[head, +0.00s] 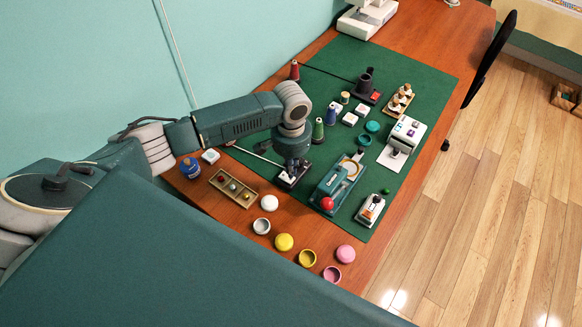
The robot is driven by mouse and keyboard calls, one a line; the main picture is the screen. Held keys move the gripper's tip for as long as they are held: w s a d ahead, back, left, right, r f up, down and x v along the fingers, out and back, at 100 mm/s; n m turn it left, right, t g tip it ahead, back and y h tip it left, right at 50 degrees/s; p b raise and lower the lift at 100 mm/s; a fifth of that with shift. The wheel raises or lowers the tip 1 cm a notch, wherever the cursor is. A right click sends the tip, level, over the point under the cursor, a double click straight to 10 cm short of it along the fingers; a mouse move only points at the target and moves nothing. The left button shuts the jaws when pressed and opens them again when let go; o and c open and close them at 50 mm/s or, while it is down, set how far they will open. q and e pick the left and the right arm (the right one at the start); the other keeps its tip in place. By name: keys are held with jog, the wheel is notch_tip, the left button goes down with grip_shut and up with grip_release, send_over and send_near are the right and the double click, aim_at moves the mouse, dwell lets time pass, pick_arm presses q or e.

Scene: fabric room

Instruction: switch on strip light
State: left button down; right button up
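My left arm reaches in from the left over the table. Its gripper (292,164) points down at a small dark box with a pale top (285,181), which looks like a switch. A pale cord (253,155) runs from this box toward the wall side. The gripper covers part of the box, so I cannot tell whether they touch or whether the fingers are open. I cannot clearly make out a strip light; a thin pale line (178,55) runs down the wall. My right gripper is not in view.
A green mat (425,80) covers much of the wooden table (345,258). A teal device with a red knob (327,203) stands right of the gripper. Thread spools (318,130) stand behind it. A divided tray (233,187) and several round coloured pots (284,242) lie nearer.

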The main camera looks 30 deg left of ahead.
pick_arm(q)
jog(key=shift+f, duration=0.75)
jog(key=shift+f+b, duration=0.65)
jog(key=shift+f, duration=0.3)
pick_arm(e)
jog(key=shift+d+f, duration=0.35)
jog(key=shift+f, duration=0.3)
pick_arm(q)
jog(key=shift+r, duration=0.1)
notch_tip(320, 180, up, 4)
jog(key=p, duration=0.5)
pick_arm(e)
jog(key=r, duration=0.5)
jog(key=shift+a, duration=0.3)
pick_arm(q)
jog(key=shift+d, duration=0.1)
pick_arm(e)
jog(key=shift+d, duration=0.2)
